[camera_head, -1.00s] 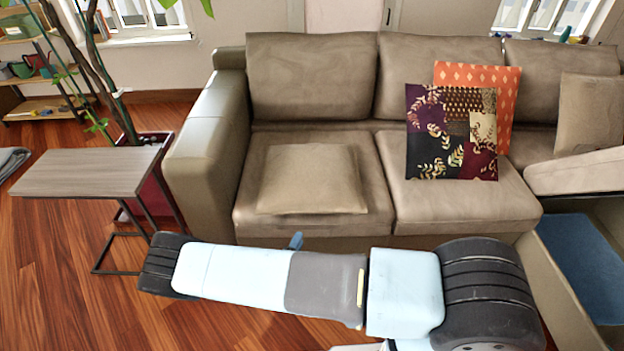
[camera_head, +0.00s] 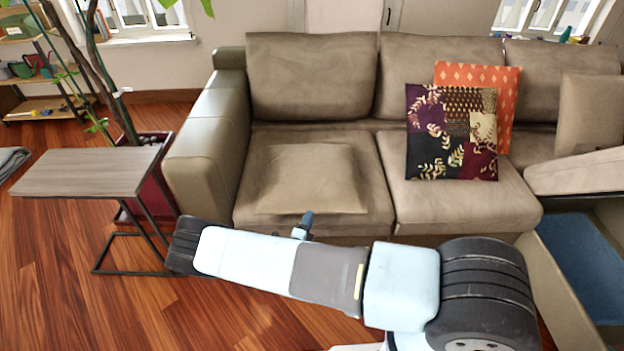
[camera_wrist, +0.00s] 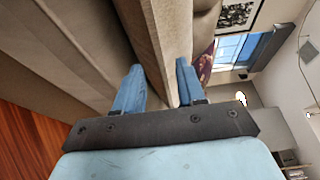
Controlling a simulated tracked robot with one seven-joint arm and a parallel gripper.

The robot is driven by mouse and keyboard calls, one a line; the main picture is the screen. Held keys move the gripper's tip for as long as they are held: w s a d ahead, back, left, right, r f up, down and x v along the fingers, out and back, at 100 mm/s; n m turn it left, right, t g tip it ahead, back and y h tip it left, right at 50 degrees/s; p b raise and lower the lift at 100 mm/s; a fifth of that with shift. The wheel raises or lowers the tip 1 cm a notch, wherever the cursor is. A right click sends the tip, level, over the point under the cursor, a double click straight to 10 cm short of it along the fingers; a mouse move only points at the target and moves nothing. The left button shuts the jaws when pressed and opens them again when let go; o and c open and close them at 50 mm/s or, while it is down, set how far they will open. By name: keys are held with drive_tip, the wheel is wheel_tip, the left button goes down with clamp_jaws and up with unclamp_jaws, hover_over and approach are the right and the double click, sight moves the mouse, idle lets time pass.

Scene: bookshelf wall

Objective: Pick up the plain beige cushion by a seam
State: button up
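The plain beige cushion (camera_head: 312,178) lies flat on the left seat of the brown sofa (camera_head: 438,208). My gripper's blue fingertip (camera_head: 307,222) shows in the head view just below the cushion's front edge; most of the gripper is hidden behind my arm. In the wrist view my gripper (camera_wrist: 159,78) has its two blue fingers spread apart. The beige cushion edge (camera_wrist: 163,38) with a seam line runs between them. One finger is on the seat side, the other on the upper side. I cannot tell whether either finger touches the cushion.
A patterned dark cushion (camera_head: 452,135) and an orange cushion (camera_head: 508,85) lean on the sofa's middle part. Another beige cushion (camera_head: 590,112) stands at the right. A small side table (camera_head: 88,172) and a planter (camera_head: 150,190) stand left of the armrest (camera_head: 207,140).

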drive_tip(key=x, duration=0.3)
drive_tip(key=shift+w, duration=0.1)
drive_tip(key=shift+c, duration=0.4)
clamp_jaws()
